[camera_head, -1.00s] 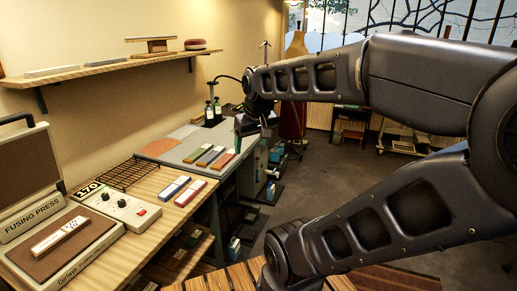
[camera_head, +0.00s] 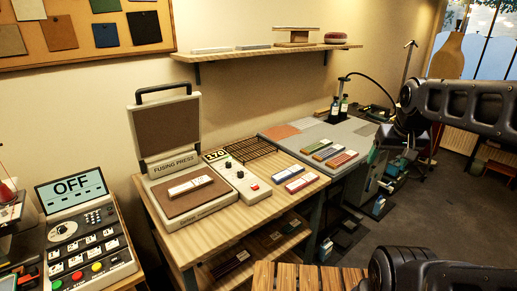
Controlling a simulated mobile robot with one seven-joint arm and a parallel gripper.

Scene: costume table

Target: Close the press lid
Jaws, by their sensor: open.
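The fusing press stands on a wooden table, left of the middle of the head view. Its lid (camera_head: 168,130) is raised nearly upright, with a black handle (camera_head: 165,92) along its top edge. The press base (camera_head: 188,200) has a brown pad (camera_head: 182,204) with a white labelled block (camera_head: 190,186) lying on it.
A control box (camera_head: 242,184) and a black wire rack (camera_head: 240,152) sit right of the press. Red and blue blocks (camera_head: 302,182) lie on the table. A wall shelf (camera_head: 265,53) hangs above. A panel reading OFF (camera_head: 75,189) stands at left. Space before the lid looks clear.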

